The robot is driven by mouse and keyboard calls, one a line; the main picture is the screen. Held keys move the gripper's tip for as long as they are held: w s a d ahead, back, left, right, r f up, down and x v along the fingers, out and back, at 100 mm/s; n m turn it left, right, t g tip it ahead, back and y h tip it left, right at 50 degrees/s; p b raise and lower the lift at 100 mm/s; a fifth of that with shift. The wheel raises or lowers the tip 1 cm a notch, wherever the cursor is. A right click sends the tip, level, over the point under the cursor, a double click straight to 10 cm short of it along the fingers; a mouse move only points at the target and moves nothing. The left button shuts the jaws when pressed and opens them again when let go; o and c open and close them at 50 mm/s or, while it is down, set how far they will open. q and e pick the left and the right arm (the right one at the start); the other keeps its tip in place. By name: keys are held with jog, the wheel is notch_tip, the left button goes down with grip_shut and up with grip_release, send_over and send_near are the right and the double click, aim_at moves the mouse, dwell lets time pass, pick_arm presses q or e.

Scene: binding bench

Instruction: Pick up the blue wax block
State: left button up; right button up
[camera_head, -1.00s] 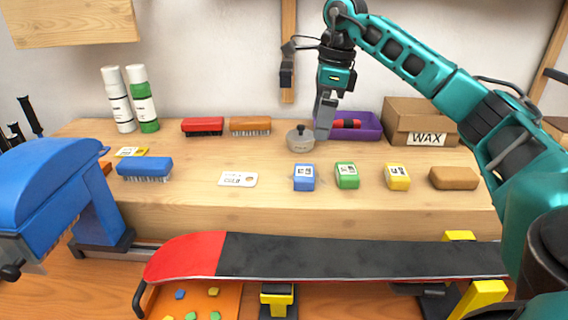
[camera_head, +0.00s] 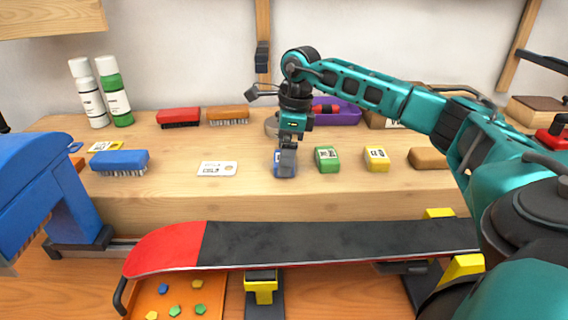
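The blue wax block (camera_head: 277,157) sits on the wooden bench, to the left of the green block. It is partly hidden behind my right gripper. My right gripper (camera_head: 287,160) points down at the block, with a grey finger in front of it. The other finger is hidden, so I cannot tell whether the fingers are closed on the block. The block appears to rest on the bench top. My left gripper is not in view.
A green block (camera_head: 327,160), a yellow block (camera_head: 376,158) and a brown block (camera_head: 428,158) stand to the right. A white card (camera_head: 217,169) lies to the left. A purple bin (camera_head: 345,110) is behind. A red and black board (camera_head: 320,245) lies in front.

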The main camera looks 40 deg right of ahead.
jog(key=shift+f, duration=0.3)
jog(key=shift+c, duration=0.3)
jog(key=c, duration=0.9)
jog(key=shift+c, duration=0.2)
jog(key=shift+r, duration=0.2)
notch_tip(320, 180, up, 20)
jog(key=p, duration=0.3)
jog(key=shift+f, duration=0.15)
